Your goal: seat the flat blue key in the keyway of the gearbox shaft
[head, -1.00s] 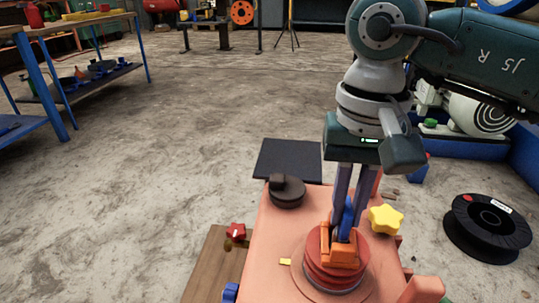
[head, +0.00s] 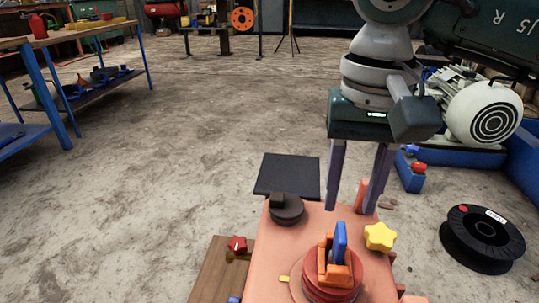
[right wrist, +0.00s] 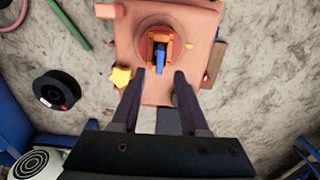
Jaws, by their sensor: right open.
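The flat blue key (head: 341,242) stands on edge in the slot between orange walls (head: 324,262) on top of the red round shaft end (head: 330,291). It also shows in the right wrist view (right wrist: 160,58), between the orange walls (right wrist: 152,43). How deep its lower edge sits is hidden. My right gripper (head: 352,210) is open and empty, above the key and apart from it; its fingers also show in the right wrist view (right wrist: 160,76). My left gripper is not in view.
The salmon housing (head: 280,245) carries a black knob (head: 287,209) and a yellow star knob (head: 379,237). A dark flat plate (head: 288,176) lies behind it. A red knob (head: 237,244) is at left, a black spool (head: 482,238) on the floor at right.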

